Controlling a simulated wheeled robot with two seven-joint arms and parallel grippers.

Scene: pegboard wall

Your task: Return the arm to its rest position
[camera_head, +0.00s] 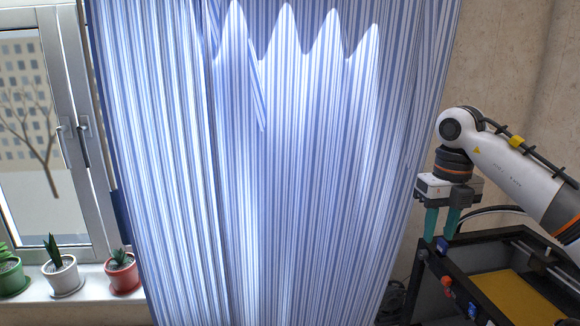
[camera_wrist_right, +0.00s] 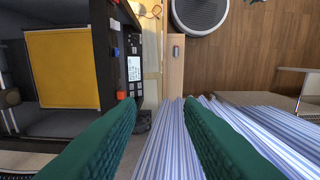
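My right arm (camera_head: 510,160) comes in from the right edge in the head view, white with dark joints. Its gripper (camera_head: 440,236) points down with two teal fingers, beside the right edge of the striped curtain. The fingers stand apart with nothing between them. In the right wrist view the green fingers of the gripper (camera_wrist_right: 160,103) are also spread wide and empty. My left gripper is in neither view.
A blue-and-white striped curtain (camera_head: 290,180) fills the middle. A black-framed machine (camera_head: 465,285) with a yellow plate (camera_head: 515,298) stands below my right gripper, close to the fingertips. Potted plants (camera_head: 62,275) line the windowsill at left. The wrist view shows wooden floor (camera_wrist_right: 240,60).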

